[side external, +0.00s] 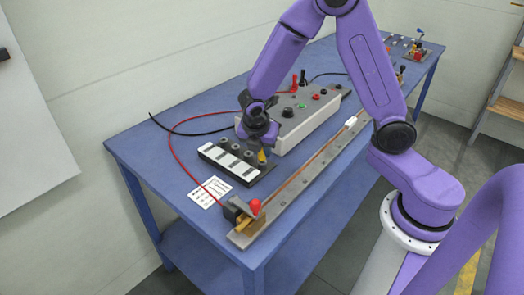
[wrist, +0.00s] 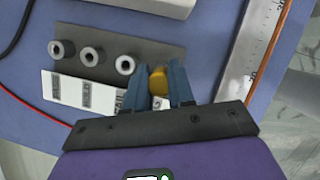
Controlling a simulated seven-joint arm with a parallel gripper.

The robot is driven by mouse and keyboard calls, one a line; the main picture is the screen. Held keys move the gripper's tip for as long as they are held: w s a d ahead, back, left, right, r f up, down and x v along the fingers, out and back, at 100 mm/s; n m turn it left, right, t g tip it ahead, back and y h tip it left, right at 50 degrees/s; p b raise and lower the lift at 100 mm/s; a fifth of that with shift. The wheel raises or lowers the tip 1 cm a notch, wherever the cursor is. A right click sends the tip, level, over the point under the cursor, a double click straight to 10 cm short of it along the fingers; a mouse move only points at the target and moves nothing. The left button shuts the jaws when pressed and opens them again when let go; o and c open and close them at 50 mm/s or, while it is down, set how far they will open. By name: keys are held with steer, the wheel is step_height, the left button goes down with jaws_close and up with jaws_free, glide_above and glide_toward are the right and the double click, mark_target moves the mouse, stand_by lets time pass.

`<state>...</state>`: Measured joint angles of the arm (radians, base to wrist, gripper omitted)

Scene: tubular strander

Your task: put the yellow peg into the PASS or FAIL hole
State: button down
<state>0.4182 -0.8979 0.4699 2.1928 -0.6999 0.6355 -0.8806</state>
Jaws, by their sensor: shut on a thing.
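My gripper (wrist: 164,79) is shut on the yellow peg (wrist: 158,82), which shows between the two fingers in the wrist view. In the side view the peg (side external: 262,156) is below my gripper (side external: 263,147), at the near right end of the dark holder block (wrist: 110,40). Three grey ring-shaped holes (wrist: 125,65) show in a row to the left of the peg. Any hole at the peg's place is hidden, and I cannot tell whether the peg's lower end is inside one. A white label strip (wrist: 70,90) runs along the row; FAIL is readable, and the label by the fingers is partly covered.
A grey control box (side external: 305,122) with buttons stands close behind the holder. A long metal rail (side external: 300,188) with a copper-coloured rod lies to the right. A red cable (side external: 172,158) curves on the left. A printed sheet (side external: 210,192) lies in front on the blue table.

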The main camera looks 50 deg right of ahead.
step_height(320, 180, up, 2)
steer(key=shift+r, duration=0.1)
steer(key=s+r, duration=1)
steer(key=s, duration=0.4)
steer(key=w+f, duration=0.2)
steer(key=w, duration=1.3)
steer(key=w+f, duration=0.1)
steer(key=w, duration=1.4)
steer(key=shift+f, duration=0.35)
steer(key=shift+f, duration=3)
